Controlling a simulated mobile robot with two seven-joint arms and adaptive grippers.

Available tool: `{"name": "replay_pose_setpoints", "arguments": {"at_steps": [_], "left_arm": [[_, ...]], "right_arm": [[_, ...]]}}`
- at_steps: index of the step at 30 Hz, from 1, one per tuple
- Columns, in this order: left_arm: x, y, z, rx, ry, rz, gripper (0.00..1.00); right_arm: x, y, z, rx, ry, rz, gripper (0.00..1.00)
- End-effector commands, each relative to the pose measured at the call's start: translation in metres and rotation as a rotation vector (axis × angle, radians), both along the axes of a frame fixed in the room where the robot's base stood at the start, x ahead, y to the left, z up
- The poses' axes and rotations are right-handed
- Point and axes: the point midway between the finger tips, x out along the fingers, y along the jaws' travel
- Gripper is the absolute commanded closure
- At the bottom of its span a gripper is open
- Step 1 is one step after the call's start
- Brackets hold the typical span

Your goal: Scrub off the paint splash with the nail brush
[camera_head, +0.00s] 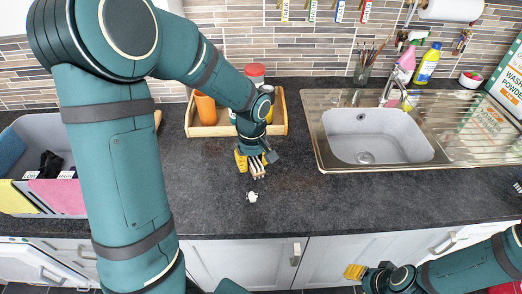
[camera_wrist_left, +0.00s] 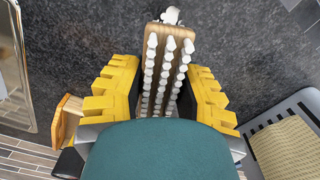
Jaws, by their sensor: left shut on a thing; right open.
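The nail brush (camera_head: 258,171) has a wooden body and rows of white bristles. My left gripper (camera_head: 252,161) is shut on it, above the dark worktop. In the left wrist view the nail brush (camera_wrist_left: 167,42) lies between the yellow fingers of my left gripper (camera_wrist_left: 163,100), bristle rows facing the camera. The paint splash (camera_head: 252,196) is a small white patch on the worktop, just in front of the brush. In the left wrist view the paint splash (camera_wrist_left: 172,14) shows just past the brush's far end; I cannot tell whether they touch. My right gripper (camera_head: 356,271) is open, low at the right, before the cupboards.
A wooden tray (camera_head: 202,131) with bottles stands behind my left gripper. A steel sink (camera_head: 318,150) is to the right. A grey divided caddy (camera_head: 42,124) with cloths stands at the left. The worktop (camera_head: 330,205) around the splash is clear.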

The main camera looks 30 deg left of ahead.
Motion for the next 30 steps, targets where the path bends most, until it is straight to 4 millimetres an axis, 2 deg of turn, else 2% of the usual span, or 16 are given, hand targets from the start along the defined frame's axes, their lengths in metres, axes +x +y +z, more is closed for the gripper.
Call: {"name": "replay_pose_setpoints", "arguments": {"at_steps": [5,17,30], "left_arm": [[0.000,0.000,-0.010,0.001,-0.001,-0.001,0.95],[0.000,0.000,-0.048,0.000,0.000,-0.001,0.95],[0.000,0.000,-0.048,0.000,0.000,-0.001,0.95]], "right_arm": [[0.000,0.000,-0.009,-0.001,0.001,0.000,0.53],[-0.003,0.002,-0.041,-0.004,0.008,0.005,0.53],[-0.004,0.002,-0.038,-0.003,0.010,0.007,0.53]]}}
